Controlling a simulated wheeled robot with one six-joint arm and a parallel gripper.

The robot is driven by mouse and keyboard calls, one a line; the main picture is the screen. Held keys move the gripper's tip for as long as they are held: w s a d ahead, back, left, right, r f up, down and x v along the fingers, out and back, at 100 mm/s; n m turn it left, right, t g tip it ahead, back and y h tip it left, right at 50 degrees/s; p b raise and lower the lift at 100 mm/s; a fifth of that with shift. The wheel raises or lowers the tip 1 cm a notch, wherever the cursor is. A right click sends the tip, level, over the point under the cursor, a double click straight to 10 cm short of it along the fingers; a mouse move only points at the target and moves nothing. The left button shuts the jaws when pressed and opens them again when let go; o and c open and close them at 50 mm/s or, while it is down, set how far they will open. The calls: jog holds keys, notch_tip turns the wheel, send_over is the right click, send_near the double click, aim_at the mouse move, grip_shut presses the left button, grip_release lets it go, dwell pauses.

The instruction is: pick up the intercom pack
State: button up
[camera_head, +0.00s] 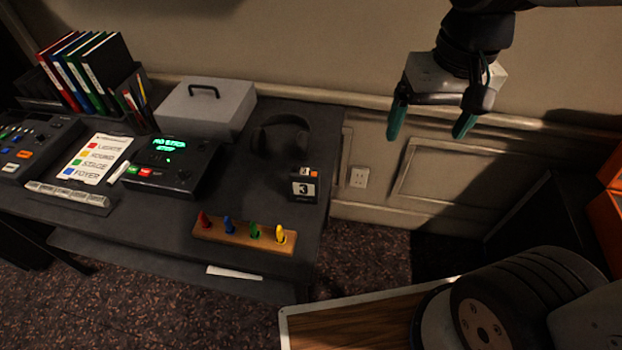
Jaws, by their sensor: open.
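A small dark box with a white label reading 3 and an orange patch on top stands near the right edge of the desk; it looks like the intercom pack (303,187). My gripper (430,129) is open and empty, with its two green fingers pointing down. In the picture it is up and to the right of the pack, past the desk's right edge and against the wall. It is clearly apart from the pack.
Black headphones (281,137) lie just behind the pack. A wooden strip with coloured pegs (243,234) lies in front. A grey box with a handle (205,108) and a console with a green display (170,166) stand to the left. The desk's right edge is close to the pack.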

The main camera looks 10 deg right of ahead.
jog(key=w+a+f, duration=0.4)
jog(key=w+a, duration=0.1)
jog(key=w, duration=0.1)
jog(key=m+g, duration=0.1)
jog(key=m, duration=0.1)
send_over(304, 171)
jog(key=f, duration=0.7)
jog(key=d+f, duration=0.1)
jog(key=f, duration=0.8)
jog(key=a+f, duration=0.1)
jog(key=f, duration=0.2)
jog(key=shift+f, duration=0.1)
jog(key=shift+d, duration=0.1)
jog(key=c, duration=1.3)
